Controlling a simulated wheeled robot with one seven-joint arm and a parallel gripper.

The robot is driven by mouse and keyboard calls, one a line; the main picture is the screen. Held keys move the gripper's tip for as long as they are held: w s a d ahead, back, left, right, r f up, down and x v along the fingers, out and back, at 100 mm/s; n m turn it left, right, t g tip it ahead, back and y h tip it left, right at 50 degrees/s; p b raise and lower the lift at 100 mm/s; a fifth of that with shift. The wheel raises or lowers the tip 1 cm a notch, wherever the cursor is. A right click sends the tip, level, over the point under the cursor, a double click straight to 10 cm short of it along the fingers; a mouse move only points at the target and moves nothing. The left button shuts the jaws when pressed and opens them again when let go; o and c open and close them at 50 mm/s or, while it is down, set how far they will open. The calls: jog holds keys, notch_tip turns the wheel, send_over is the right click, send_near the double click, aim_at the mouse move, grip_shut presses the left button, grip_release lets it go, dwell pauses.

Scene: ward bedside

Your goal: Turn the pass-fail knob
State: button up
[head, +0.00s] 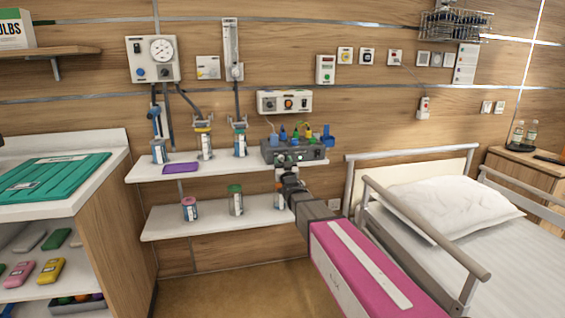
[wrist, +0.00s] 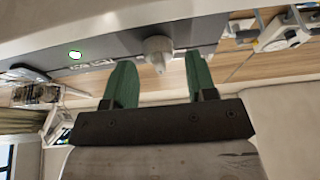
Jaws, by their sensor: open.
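The grey device (head: 268,153) sits at the right end of the upper wall shelf, with several coloured connectors on top. In the wrist view its dark front face (wrist: 120,45) carries a pale grey knob (wrist: 157,50), with a lit green lamp to the left. Lettering beside the knob is too small to read, so I cannot confirm it is the pass-fail knob. My gripper (wrist: 161,78) is open and empty. Its two green fingers stand either side of the knob, apart from it. In the head view my gripper (head: 285,170) is at the device's front, mostly hidden by my arm.
The upper shelf (head: 220,170) also holds bottles and a purple item (head: 181,167). Below, the lower shelf (head: 215,220) holds small jars. The bed rail (head: 425,225) stands close right of my arm. A cabinet with a green tray (head: 55,175) is at left.

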jog(key=shift+w+a+r, duration=0.1)
jog(key=shift+w+r, duration=0.05)
jog(key=shift+w, duration=0.25)
jog(key=c, duration=0.8)
jog(key=shift+c, duration=0.2)
jog(key=shift+m+h, duration=0.4)
jog(key=shift+m, duration=0.2)
jog(key=m+h, duration=0.1)
jog(key=m, duration=0.1)
jog(key=m+h, duration=0.1)
jog(key=m, duration=0.2)
jog(key=shift+h, duration=0.3)
jog(key=shift+s+m+g+h, duration=0.15)
jog(key=shift+m+h, duration=0.55)
jog(key=shift+m, duration=0.9)
jog(key=shift+w+m+g+h, duration=0.15)
jog(key=shift+m+h, duration=0.55)
jog(key=shift+m, duration=0.9)
